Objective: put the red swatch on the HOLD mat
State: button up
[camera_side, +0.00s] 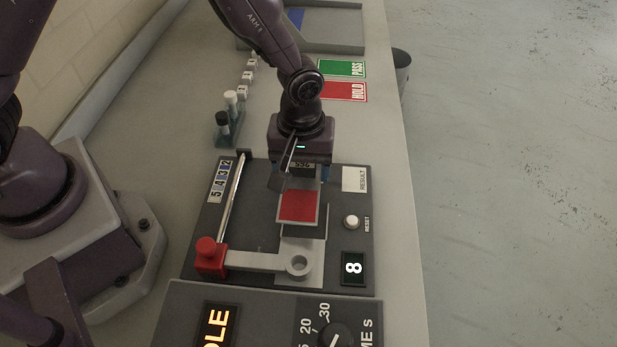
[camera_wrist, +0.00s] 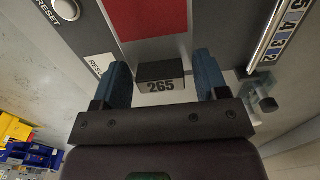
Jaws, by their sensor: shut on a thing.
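The red swatch (camera_side: 298,206) is a red patch in a pale grey frame with a dark numbered block at its end. It is over the metal plate of the dark instrument; I cannot tell whether it touches. In the wrist view the red patch (camera_wrist: 150,17) shows at the top, with the numbered block (camera_wrist: 161,78) between my blue fingers. My gripper (camera_side: 302,170) is shut on the swatch at that block end, pointing down. It also shows in the wrist view (camera_wrist: 165,78). The red HOLD mat (camera_side: 343,91) lies bare on the bench behind, beside the green PASS mat (camera_side: 343,68).
A grey tray (camera_side: 335,47) is at the back. The bench's right edge drops off.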

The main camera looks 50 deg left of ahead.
aim_at(309, 174)
jog(key=f, duration=0.1)
jog(key=w+f, duration=0.1)
jog(key=f, duration=0.1)
jog(key=shift+d+f, duration=0.15)
jog(key=shift+d, duration=0.05)
jog(key=shift+f, duration=0.35)
jog(key=shift+f, duration=0.1)
jog(key=shift+f, duration=0.15)
jog(key=o, duration=0.9)
jog(key=r, duration=0.8)
jog(key=w+r, duration=0.1)
jog(key=r, duration=0.4)
jog(key=shift+a+r, duration=0.1)
jog(key=shift+a, duration=0.25)
